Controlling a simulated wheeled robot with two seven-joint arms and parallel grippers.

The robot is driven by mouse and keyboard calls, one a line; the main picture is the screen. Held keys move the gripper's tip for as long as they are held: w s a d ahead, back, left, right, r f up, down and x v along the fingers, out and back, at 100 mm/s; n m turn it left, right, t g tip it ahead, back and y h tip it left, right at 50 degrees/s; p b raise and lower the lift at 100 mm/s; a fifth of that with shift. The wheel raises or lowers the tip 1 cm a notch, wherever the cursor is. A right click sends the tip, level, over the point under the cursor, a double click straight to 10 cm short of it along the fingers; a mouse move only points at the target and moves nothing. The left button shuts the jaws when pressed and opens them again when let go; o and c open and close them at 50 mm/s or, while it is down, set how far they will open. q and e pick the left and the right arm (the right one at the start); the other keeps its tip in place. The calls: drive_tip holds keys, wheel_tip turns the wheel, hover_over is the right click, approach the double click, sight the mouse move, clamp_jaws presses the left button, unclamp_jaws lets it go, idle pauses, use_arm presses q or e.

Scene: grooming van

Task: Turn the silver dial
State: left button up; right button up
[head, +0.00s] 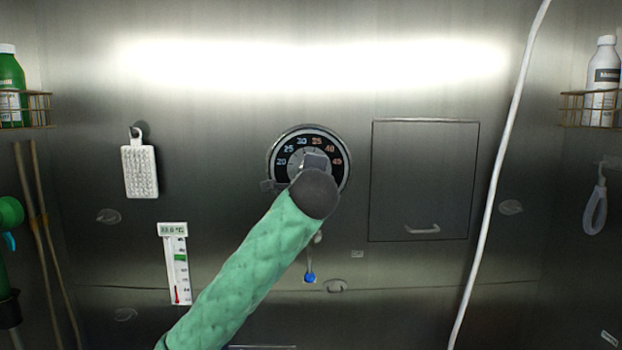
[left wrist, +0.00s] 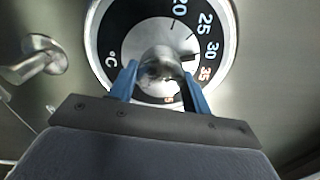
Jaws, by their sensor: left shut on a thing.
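The silver dial (head: 297,160) sits on the steel wall, in the middle of a black round scale (head: 281,149) marked in °C with numbers from 20 up to 45. In the left wrist view the silver dial (left wrist: 160,65) is a round knob in front of the scale (left wrist: 119,30). My left gripper (left wrist: 160,82) has one blue finger on each side of the knob and is shut on it. In the head view my left arm in its green sleeve comes up from below and hides the lower part of the dial. My right gripper is not in view.
A small metal lever (left wrist: 36,60) sticks out left of the dial. A closed panel door (head: 424,180) is to the right, and a white hose (head: 497,170) hangs beyond it. A white brush (head: 139,170) and a thermometer (head: 175,264) are on the wall at left.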

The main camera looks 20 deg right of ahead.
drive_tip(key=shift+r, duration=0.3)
use_arm(q)
drive_tip(key=o, duration=1)
drive_tip(key=shift+c, duration=0.2)
drive_tip(key=v, duration=0.7)
drive_tip(key=shift+s, duration=0.3)
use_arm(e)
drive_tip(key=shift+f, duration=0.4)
use_arm(q)
drive_tip(key=shift+a, duration=0.15)
